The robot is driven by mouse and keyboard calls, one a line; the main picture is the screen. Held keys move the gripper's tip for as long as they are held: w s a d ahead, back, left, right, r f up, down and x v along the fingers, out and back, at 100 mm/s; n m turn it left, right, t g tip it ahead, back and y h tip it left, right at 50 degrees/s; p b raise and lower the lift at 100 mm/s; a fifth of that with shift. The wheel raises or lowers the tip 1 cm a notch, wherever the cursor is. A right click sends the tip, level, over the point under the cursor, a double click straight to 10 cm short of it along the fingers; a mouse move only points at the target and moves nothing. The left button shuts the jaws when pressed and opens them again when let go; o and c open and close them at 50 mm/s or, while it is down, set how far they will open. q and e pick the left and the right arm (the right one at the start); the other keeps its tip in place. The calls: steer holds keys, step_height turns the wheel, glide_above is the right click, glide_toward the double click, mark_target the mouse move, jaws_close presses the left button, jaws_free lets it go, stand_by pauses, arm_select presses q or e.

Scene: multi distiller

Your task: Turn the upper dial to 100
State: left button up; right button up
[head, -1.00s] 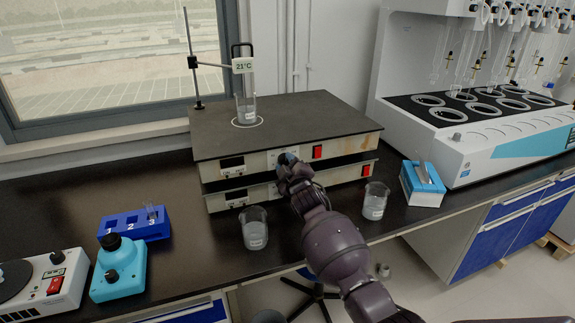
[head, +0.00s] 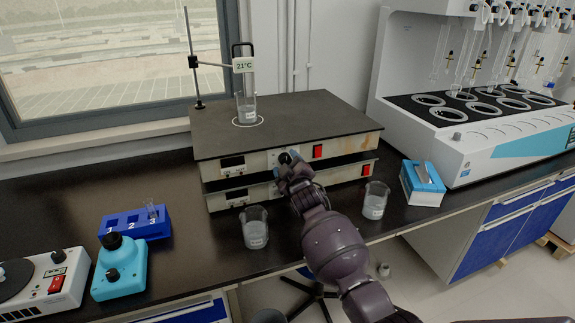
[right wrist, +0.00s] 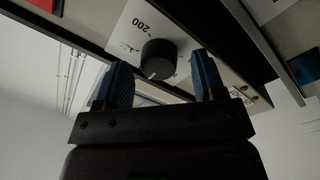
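The upper hot plate unit (head: 345,146) has a dark dial (head: 285,158) on its front, between a small display and a red switch. In the right wrist view the black dial (right wrist: 158,60) shows beside a white scale with the mark "200"; a small pale mark shows low on its face. My right gripper (head: 290,163) is at this dial. In the right wrist view its blue fingertips (right wrist: 160,82) are spread apart, with the dial between and just beyond them. No contact shows there. My left gripper is not in view.
A lower unit (head: 340,176) sits beneath. Beakers stand in front, left (head: 255,230) and right (head: 375,201) of my arm. A vessel (head: 246,108) under a "21°C" thermometer stands on the top plate. A blue tube rack (head: 150,228) is at left.

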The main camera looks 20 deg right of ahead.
steer(key=shift+s, duration=0.6)
steer(key=s+p, duration=0.2)
steer(key=s, duration=0.7)
steer(key=shift+s+f, duration=0.3)
